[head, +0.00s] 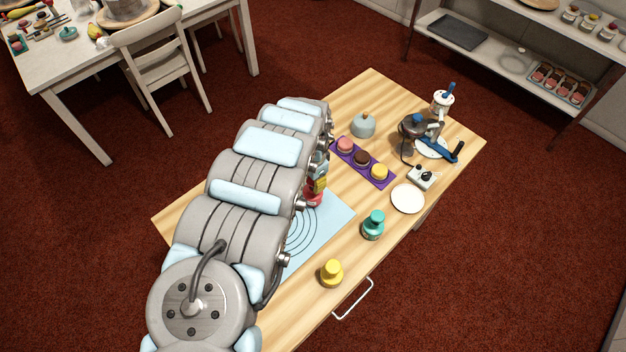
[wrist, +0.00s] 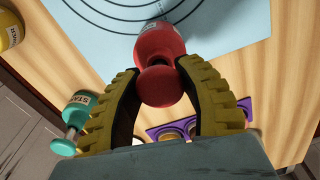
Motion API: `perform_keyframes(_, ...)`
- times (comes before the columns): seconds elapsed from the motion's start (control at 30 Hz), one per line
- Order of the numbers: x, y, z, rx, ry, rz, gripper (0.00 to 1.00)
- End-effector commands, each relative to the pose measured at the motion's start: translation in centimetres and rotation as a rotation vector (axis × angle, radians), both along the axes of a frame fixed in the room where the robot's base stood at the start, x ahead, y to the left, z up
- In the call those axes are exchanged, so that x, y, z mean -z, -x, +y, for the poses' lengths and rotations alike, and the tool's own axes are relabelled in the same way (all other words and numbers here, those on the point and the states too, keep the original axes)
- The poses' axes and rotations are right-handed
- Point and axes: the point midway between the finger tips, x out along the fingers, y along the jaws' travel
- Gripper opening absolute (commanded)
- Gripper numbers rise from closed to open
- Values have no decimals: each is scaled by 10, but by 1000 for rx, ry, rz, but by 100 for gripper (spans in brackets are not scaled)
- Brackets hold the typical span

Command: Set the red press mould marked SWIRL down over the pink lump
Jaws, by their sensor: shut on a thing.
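The red press mould (head: 314,199) is in my gripper (head: 320,184), at the right edge of the light blue mat with dark rings. In the wrist view the ribbed yellow fingers of my gripper (wrist: 160,74) close on the knob side of the red mould (wrist: 161,45). Its wide end points towards the mat. No SWIRL lettering can be read, and I cannot tell whether the mould touches the mat. A pink round piece (head: 345,145) sits on the purple tray beyond, apart from the mould.
The purple tray (head: 372,178) also holds a brown and a yellow piece. A teal mould (head: 373,225), a yellow mould (head: 332,273) and a white plate (head: 407,198) stand to the right. A grey-blue domed item (head: 363,125) and a machine (head: 414,130) stand farther back.

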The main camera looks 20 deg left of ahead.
Motion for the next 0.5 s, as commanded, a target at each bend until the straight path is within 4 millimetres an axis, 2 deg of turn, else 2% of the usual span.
perform_keyframes(0.5,13,0,0,0,-1,-1,0)
